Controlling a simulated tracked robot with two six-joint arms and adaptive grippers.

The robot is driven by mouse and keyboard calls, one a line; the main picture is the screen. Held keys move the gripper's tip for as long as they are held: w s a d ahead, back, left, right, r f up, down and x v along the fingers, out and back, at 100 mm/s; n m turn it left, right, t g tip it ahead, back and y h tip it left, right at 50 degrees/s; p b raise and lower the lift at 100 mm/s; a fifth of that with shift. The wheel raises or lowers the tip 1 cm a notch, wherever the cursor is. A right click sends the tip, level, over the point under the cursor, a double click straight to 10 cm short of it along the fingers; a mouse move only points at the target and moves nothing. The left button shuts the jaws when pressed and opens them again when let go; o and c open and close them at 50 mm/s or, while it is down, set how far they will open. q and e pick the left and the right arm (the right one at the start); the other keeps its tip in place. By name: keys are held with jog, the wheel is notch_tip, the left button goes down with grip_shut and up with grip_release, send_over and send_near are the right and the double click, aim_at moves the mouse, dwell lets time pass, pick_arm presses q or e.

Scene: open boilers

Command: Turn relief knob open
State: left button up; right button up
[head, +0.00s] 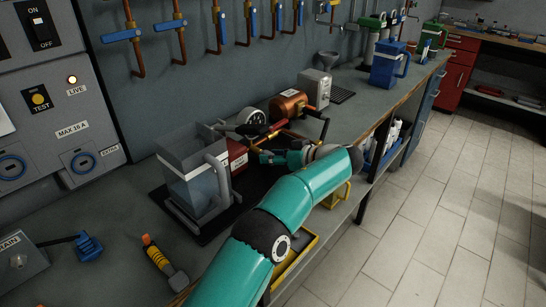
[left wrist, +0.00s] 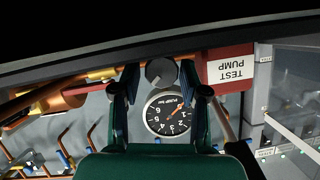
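The dark grey round knob (left wrist: 160,72), which I take for the relief knob, shows in the left wrist view just above a pressure gauge (left wrist: 168,113). It sits beside the red box labelled TEST PUMP (left wrist: 230,68). My left gripper (left wrist: 159,75) is open, with one finger on each side of the knob and a visible gap to it. Whether the knob lies fully between the fingertips in depth I cannot tell. In the head view my left gripper (head: 266,157) is at the red pump box (head: 237,158), and the knob is hidden there. My right gripper is not in view.
A clear water tank (head: 194,180) stands left of the pump on a black tray. A copper cylinder (head: 288,105) and pipes lie behind the gripper. A yellow-black tool (head: 160,262) and blue plug (head: 88,247) lie front left. The bench further back is partly clear.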

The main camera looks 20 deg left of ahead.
pick_arm(q)
jog(key=shift+v, duration=3.7)
